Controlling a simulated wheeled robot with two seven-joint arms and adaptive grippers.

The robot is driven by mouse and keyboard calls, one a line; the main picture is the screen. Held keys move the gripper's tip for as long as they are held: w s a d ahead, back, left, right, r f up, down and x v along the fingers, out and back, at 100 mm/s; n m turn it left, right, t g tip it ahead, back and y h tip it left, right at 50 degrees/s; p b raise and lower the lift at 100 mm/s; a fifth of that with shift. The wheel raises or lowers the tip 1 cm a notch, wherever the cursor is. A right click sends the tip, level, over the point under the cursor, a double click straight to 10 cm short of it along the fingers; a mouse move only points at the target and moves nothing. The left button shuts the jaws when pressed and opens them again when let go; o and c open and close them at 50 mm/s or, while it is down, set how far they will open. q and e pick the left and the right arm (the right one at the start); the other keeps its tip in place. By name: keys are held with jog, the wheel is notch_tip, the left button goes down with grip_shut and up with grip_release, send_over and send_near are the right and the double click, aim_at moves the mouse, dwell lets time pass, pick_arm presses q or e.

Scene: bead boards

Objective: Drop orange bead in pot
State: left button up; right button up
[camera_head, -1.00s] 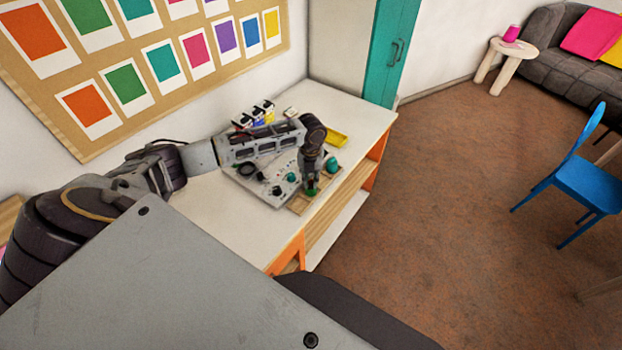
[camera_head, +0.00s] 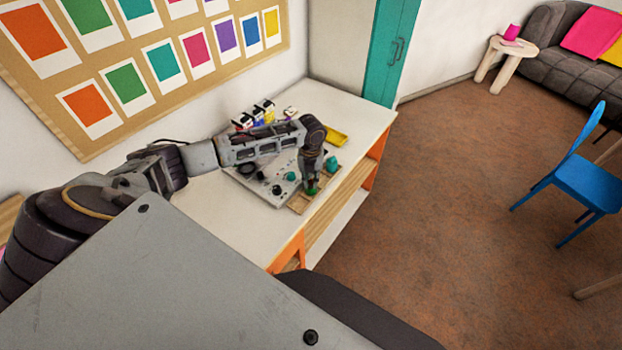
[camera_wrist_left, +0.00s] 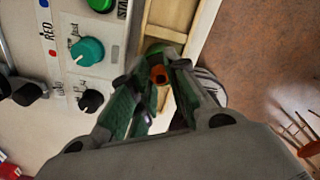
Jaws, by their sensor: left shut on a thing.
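My left gripper (camera_wrist_left: 155,72) has green-padded fingers pointing down over the wooden tray (camera_wrist_left: 172,14). The orange bead (camera_wrist_left: 158,76), with a dark hole, shows between its fingertips, and the gripper is shut on it. In the head view my left gripper (camera_head: 313,188) is low over the wooden tray (camera_head: 298,207) at the front edge of the table. A rounded green shape (camera_wrist_left: 166,54) shows just beyond the bead; I cannot tell if it is a pot. My right gripper is not in view.
A grey panel (camera_head: 262,190) with knobs lies beside the tray. A teal knob (camera_wrist_left: 87,51) and a green button (camera_wrist_left: 101,4) stand up from it. A yellow tray (camera_head: 336,136) and several small containers (camera_head: 262,110) are further back. Bare white table (camera_head: 235,222) lies at the near side.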

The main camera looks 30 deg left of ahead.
pick_arm(q)
jog(key=shift+p, duration=0.4)
dwell(0.5)
jog(key=o, duration=1.2)
jog(key=shift+c, duration=0.2)
notch_tip(320, 180, up, 8)
jog(key=p, duration=0.2)
jog(key=shift+p, duration=0.3)
dwell(1.1)
dwell(0.6)
